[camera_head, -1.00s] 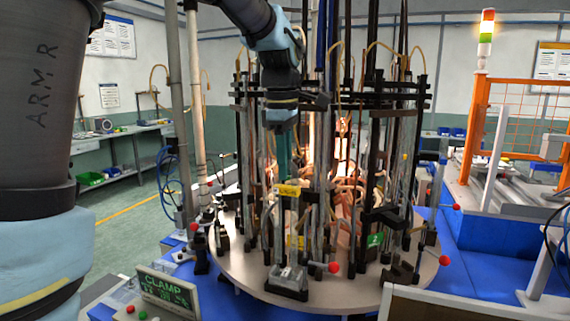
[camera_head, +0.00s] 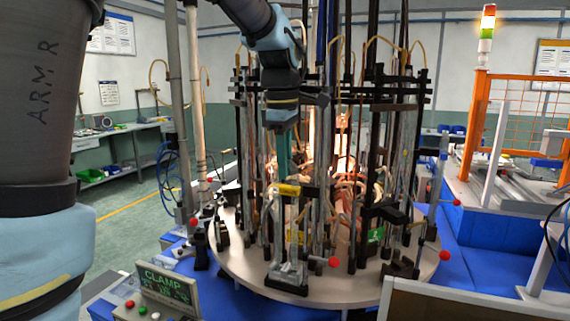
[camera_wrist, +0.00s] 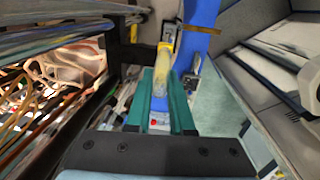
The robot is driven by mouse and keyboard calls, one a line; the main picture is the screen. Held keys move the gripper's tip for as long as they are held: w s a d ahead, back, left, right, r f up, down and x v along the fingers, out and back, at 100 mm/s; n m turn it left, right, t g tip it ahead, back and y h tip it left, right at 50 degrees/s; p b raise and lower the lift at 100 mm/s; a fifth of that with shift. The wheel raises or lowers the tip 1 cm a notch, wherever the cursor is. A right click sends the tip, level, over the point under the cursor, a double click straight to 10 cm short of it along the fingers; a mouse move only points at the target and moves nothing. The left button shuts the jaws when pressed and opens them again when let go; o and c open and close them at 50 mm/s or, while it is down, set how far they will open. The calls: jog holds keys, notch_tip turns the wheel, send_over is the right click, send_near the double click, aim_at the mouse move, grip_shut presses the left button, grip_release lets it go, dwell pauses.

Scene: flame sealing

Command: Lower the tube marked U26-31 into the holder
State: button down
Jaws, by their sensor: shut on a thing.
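My gripper (camera_head: 283,165) points down at the front station of the round carousel, its teal fingers shut on a slim clear tube. In the wrist view the tube (camera_wrist: 163,62) shows as a yellowish length between and beyond my fingers (camera_wrist: 165,105). A yellow label (camera_head: 287,190) sits just below the fingertips in the head view; its writing is too small to read. The holder (camera_head: 287,272) is a grey and clear upright fixture with a metal foot at the carousel's front edge, below my gripper. The tube's lower end cannot be made out against it.
Dark posts and other glass tubes crowd close on both sides and behind. A red-knobbed lever (camera_head: 333,262) sticks out right of the holder. A glowing heated area (camera_head: 318,140) lies behind. A console reading CLAMP (camera_head: 165,283) stands at front left.

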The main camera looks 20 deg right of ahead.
jog(key=shift+f+b, duration=0.7)
jog(key=shift+f, duration=0.4)
jog(key=c, duration=0.7)
grip_release()
jog(key=shift+r, duration=0.15)
jog(key=shift+r+p, duration=1.15)
jog(key=shift+r, duration=1)
jog(key=shift+r, duration=0.1)
jog(key=r, duration=0.3)
jog(key=r+b, duration=0.1)
jog(key=r, duration=0.3)
jog(key=r+b, duration=0.1)
jog(key=r, duration=0.2)
jog(key=shift+s+a+r, duration=0.25)
jog(key=shift+s+a, duration=0.15)
